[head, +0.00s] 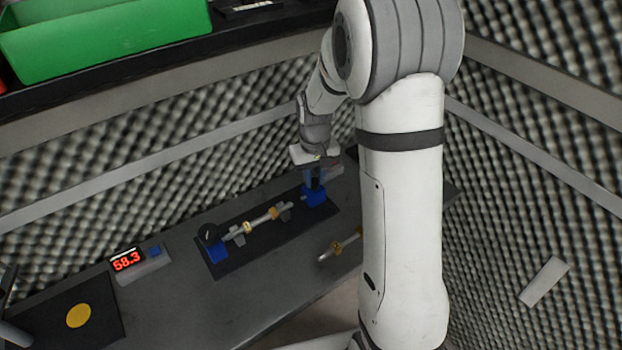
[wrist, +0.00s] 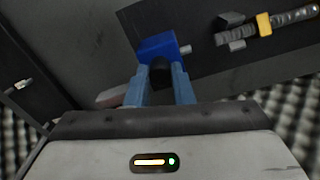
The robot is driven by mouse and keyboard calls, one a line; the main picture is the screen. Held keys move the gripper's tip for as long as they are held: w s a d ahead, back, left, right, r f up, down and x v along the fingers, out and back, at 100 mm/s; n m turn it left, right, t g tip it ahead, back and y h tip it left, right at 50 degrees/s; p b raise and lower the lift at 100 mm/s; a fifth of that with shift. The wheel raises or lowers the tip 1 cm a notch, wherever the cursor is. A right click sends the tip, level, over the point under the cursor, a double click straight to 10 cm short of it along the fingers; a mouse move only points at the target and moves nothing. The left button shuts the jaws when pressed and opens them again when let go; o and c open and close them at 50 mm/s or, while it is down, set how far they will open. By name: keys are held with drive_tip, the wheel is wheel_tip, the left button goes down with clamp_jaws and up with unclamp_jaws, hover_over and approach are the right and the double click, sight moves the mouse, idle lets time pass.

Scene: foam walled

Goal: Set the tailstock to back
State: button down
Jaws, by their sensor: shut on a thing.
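The tailstock (head: 314,196) is a blue block at the right end of a dark base plate (head: 245,259). In the wrist view the tailstock (wrist: 157,46) has a black knob (wrist: 160,74) on its near side. My gripper (head: 313,180) reaches down onto the tailstock from above. In the wrist view its blue-grey fingers (wrist: 160,88) stand on both sides of the knob and are shut on it. A metal shaft with yellow collars (head: 255,222) lies on the plate's supports, to the left of the tailstock. The tailstock's tip (wrist: 186,49) appears apart from the shaft.
A red-digit display (head: 127,260) reads 58.3. A yellow disc (head: 78,315) lies on a dark pad at left. Another shaft (head: 340,246) lies on the bench, partly hidden by my arm. A green bin (head: 105,40) stands on the upper shelf. Foam walls surround the bench closely.

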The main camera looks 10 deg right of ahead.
drive_tip(key=c, duration=1.4)
unclamp_jaws()
drive_tip(key=shift+w+d, duration=0.15)
drive_tip(key=shift+d, duration=0.2)
drive_tip(key=shift+o, duration=0.7)
drive_tip(key=shift+a, duration=0.15)
wheel_tip(320, 180, up, 8)
drive_tip(key=shift+f+b, duration=0.1)
drive_tip(key=shift+b, duration=0.25)
